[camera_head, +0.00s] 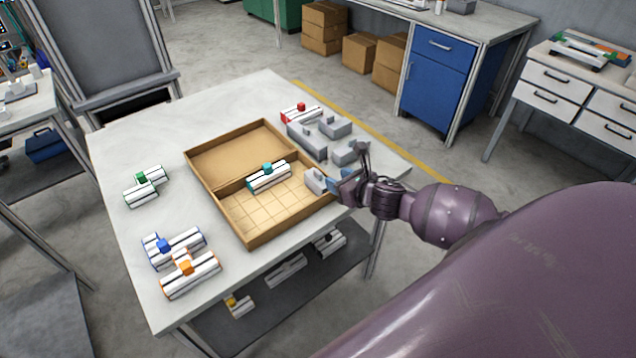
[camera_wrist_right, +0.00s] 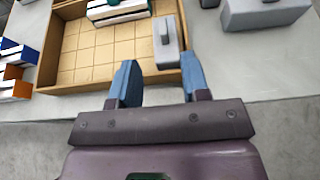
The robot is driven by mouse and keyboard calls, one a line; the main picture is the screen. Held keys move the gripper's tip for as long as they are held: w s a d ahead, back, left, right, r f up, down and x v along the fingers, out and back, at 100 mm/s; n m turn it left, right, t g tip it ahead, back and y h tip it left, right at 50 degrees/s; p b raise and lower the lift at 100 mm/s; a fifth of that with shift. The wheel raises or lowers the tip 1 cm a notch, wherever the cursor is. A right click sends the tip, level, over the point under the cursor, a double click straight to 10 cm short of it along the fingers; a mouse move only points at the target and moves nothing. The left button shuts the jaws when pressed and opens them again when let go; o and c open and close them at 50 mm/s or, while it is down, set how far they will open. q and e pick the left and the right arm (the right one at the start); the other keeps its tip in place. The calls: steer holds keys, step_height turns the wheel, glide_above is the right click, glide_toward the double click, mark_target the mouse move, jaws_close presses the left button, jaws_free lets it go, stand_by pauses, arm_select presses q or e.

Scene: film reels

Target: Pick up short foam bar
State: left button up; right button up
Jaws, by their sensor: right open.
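A small grey block (camera_head: 314,182) with a raised knob, which looks like the short foam bar, sits at the right end of the wooden tray (camera_head: 243,235). In the right wrist view the same grey block (camera_wrist_right: 167,45) stands inside the tray's corner, beside its wall. My right gripper (camera_head: 340,179) is open with blue fingertips, just right of the block. In the right wrist view the gripper (camera_wrist_right: 157,78) has nothing between its fingers, and the block lies beyond the fingertips. My left gripper is not in view.
A white block with a teal knob (camera_head: 268,175) lies in the tray. Several grey foam pieces (camera_head: 306,141) and a red-knobbed block (camera_head: 300,112) lie behind the gripper. Green (camera_head: 145,186), blue (camera_head: 173,247) and orange (camera_head: 190,274) knobbed blocks lie left. The table's far left is clear.

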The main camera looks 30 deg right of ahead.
mark_target(319, 172)
steer(key=shift+x, duration=4.35)
steer(key=shift+d+f, duration=0.15)
steer(key=shift+s, duration=0.1)
jaws_close()
